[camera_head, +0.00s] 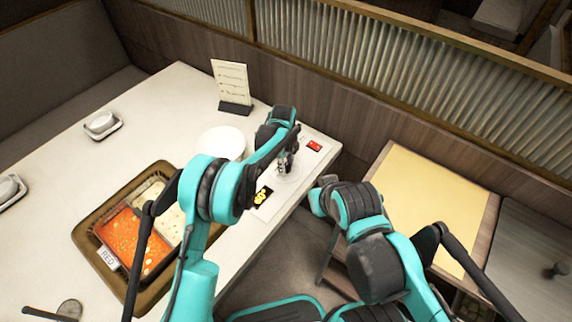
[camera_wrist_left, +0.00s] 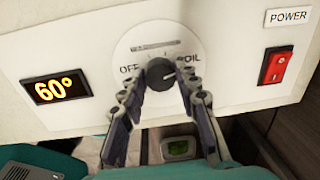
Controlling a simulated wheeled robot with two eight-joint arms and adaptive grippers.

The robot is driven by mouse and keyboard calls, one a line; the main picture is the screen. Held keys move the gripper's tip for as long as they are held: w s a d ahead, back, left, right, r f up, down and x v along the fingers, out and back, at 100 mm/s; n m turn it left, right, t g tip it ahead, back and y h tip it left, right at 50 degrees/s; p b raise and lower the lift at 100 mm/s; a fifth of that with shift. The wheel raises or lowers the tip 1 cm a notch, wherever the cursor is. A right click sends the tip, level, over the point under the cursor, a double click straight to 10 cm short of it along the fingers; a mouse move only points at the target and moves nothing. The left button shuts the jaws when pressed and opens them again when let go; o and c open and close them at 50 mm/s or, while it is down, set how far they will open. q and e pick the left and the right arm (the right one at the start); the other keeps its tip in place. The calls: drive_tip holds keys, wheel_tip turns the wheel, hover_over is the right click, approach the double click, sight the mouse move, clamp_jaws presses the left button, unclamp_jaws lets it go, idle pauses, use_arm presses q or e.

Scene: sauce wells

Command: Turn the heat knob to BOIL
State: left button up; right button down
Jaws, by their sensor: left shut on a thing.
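The dark heat knob (camera_wrist_left: 160,74) sits on a round white dial plate (camera_wrist_left: 128,48) on the pale front panel, between the words OFF on the left and BOIL on the right. A small light mark on the knob appears to face right, towards BOIL. My left gripper (camera_wrist_left: 160,82) is shut on the knob, one finger on each side. In the head view my left gripper (camera_head: 286,162) is at the panel and mostly hides the knob. A display (camera_wrist_left: 57,89) beside it reads 60°; it also shows in the head view (camera_head: 263,196).
A red power switch (camera_wrist_left: 274,66) is right of the knob.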

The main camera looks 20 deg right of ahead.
idle(0.4)
use_arm(q)
drive_tip(key=o, duration=1.2)
drive_tip(key=shift+c, duration=0.2)
drive_tip(key=shift+r, duration=0.1)
wheel_tip(320, 180, up, 12)
drive_tip(key=shift+s+a, duration=0.2)
drive_tip(key=shift+a, duration=0.05)
